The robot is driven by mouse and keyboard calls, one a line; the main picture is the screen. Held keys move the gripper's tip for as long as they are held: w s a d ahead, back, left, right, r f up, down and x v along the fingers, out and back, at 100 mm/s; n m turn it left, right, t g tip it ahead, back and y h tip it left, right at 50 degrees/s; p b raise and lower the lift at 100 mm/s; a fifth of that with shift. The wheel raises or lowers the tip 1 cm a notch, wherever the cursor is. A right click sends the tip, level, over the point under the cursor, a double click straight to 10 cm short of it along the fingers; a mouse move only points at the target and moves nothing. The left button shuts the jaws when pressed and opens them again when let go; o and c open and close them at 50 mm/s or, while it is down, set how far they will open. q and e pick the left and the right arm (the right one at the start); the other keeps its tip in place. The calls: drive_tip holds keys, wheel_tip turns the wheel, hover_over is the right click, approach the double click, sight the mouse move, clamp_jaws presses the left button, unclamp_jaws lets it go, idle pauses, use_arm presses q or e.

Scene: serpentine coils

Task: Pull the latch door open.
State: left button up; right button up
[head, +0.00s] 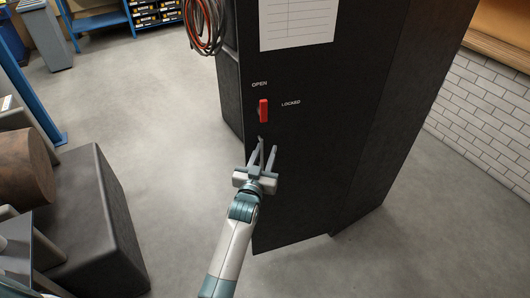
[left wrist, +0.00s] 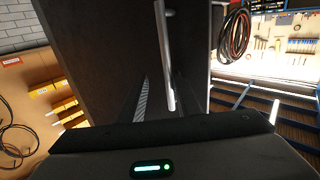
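The latch door is the dark front of a tall black cabinet (head: 350,105) in the head view. A red latch lever (head: 263,110) stands upright on it, between the printed words OPEN and LOCKED. My left gripper (head: 266,150) is open in front of the door, below the lever. In the left wrist view, a pale grey vertical bar (left wrist: 165,45), seemingly a handle, runs down to the fingers (left wrist: 158,100). I cannot tell whether the bar touches a finger. The red lever does not show in the left wrist view. My right gripper is not in view.
A coil of orange and dark cable (head: 204,25) hangs at the cabinet's left side. A dark block (head: 95,220) stands at the lower left. Blue shelving (head: 100,22) is at the back left. The grey floor (head: 165,130) between them is clear.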

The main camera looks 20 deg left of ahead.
use_arm(q)
drive_tip(key=shift+s+f, duration=0.1)
drive_tip(key=s+b, duration=0.4)
drive_tip(key=s, duration=1.3)
drive_tip(key=shift+s+d, duration=0.15)
drive_tip(key=shift+d, duration=0.2)
